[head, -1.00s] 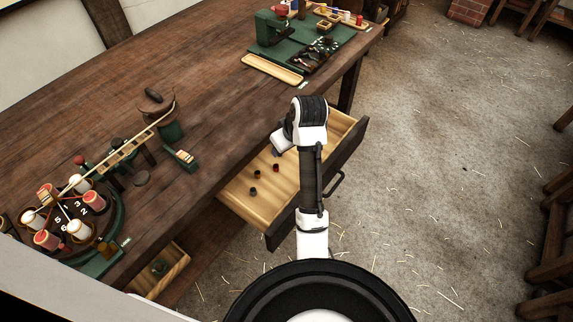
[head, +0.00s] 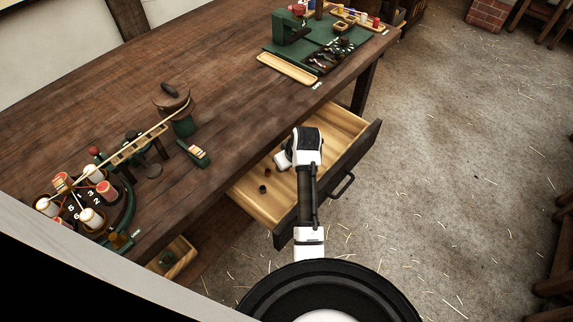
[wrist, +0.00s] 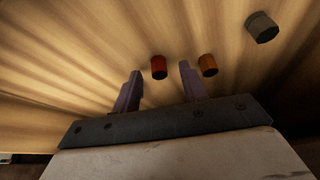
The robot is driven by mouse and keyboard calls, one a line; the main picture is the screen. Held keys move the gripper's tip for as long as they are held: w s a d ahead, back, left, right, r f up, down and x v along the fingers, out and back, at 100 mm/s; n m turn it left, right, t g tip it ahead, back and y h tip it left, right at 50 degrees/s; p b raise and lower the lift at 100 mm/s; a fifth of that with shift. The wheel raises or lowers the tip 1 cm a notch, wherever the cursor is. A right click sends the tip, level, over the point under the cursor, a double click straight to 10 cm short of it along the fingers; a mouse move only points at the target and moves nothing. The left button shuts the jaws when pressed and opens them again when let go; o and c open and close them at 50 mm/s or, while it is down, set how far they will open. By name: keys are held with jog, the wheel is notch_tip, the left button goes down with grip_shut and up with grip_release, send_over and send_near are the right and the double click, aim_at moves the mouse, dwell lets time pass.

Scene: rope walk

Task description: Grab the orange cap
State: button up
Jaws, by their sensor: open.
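The orange cap (wrist: 208,65) stands on the drawer's wooden floor in the wrist view, just beyond the tip of my right finger. A red cap (wrist: 159,67) stands to its left, ahead of the gap between my fingers. A grey cap (wrist: 262,27) stands farther off to the right. My gripper (wrist: 158,82) is open and empty, with its fingers pointing at the caps. In the head view, two small dark caps (head: 265,179) show in the drawer, their colours hard to tell. My arm hides part of the drawer, and the gripper's fingers are hidden there.
The open drawer (head: 262,205) has raised walls around my gripper. The workbench top (head: 225,85) overhangs its back. A numbered spool wheel (head: 84,208) stands at the left of the bench. A smaller open drawer (head: 180,262) is lower left.

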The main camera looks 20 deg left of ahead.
jog(key=shift+w+a+f, duration=0.1)
jog(key=shift+f, duration=0.2)
grip_shut()
jog(key=shift+r, duration=0.1)
notch_tip(320, 180, up, 20)
jog(key=p, duration=0.3)
dwell(0.5)
